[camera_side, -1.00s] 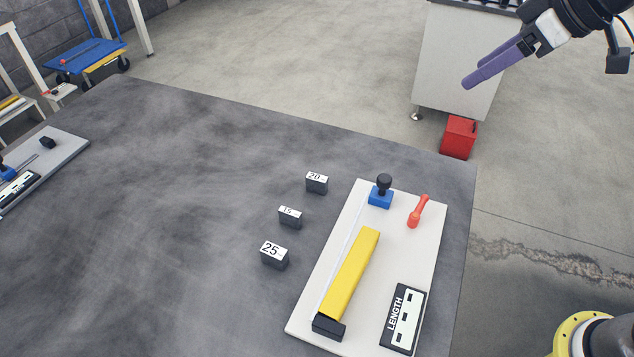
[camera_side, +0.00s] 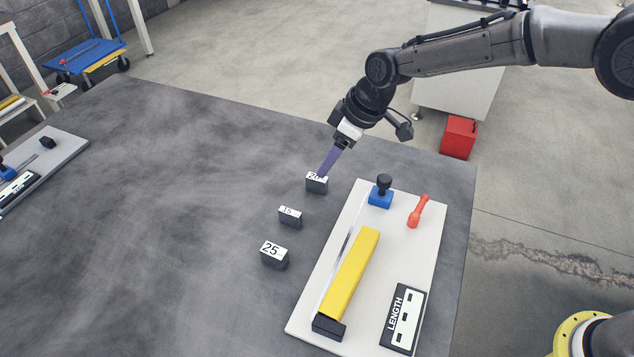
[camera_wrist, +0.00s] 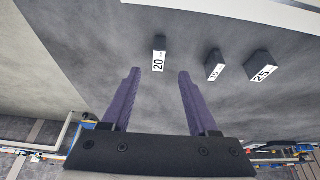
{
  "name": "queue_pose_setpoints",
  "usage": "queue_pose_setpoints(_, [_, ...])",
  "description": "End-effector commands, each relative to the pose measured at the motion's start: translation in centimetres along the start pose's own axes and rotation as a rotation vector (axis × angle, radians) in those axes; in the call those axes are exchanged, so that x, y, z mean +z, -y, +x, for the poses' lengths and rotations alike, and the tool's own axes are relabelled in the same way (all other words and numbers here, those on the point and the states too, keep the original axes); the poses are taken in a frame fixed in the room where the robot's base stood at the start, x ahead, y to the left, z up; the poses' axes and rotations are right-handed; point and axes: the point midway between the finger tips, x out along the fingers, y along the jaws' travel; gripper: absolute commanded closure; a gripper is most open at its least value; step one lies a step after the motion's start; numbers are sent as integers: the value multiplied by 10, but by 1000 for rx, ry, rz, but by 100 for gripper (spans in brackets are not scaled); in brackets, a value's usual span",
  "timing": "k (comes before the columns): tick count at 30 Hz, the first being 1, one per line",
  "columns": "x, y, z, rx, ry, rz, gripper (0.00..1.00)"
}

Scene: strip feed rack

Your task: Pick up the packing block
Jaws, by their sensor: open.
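Three dark blocks with white number labels stand on the dark table; the pictures do not show which one is called the packing block. In the side view they are the block marked 20 (camera_side: 316,185), the block marked 15 (camera_side: 290,217) and the block marked 25 (camera_side: 274,256). My gripper (camera_side: 325,171) is just above the 20 block, its purple fingers partly covering that label. In the wrist view my gripper (camera_wrist: 158,72) is open and empty, with the 20 block (camera_wrist: 159,55) ahead, between the lines of the fingers. The 15 block (camera_wrist: 215,66) and 25 block (camera_wrist: 261,66) are to the right.
A white board (camera_side: 421,262) lies right of the blocks. It carries a yellow bar (camera_side: 350,275) with a black end, a blue block with a black knob (camera_side: 381,192), a red handle (camera_side: 418,211) and a LENGTH plate (camera_side: 403,319).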

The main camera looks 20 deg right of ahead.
Motion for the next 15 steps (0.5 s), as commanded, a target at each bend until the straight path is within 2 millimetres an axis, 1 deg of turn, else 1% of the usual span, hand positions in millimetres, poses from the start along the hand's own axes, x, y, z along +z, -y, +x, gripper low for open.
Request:
queue_pose_setpoints(1, [0,0,10,-1,2,0,40])
queue_pose_setpoints(3, [0,0,19,-1,1,0,40])
queue_pose_setpoints(11, [0,0,36,-1,1,0,40])
queue_pose_setpoints(15, [1,-2,57,-1,2,-1,40])
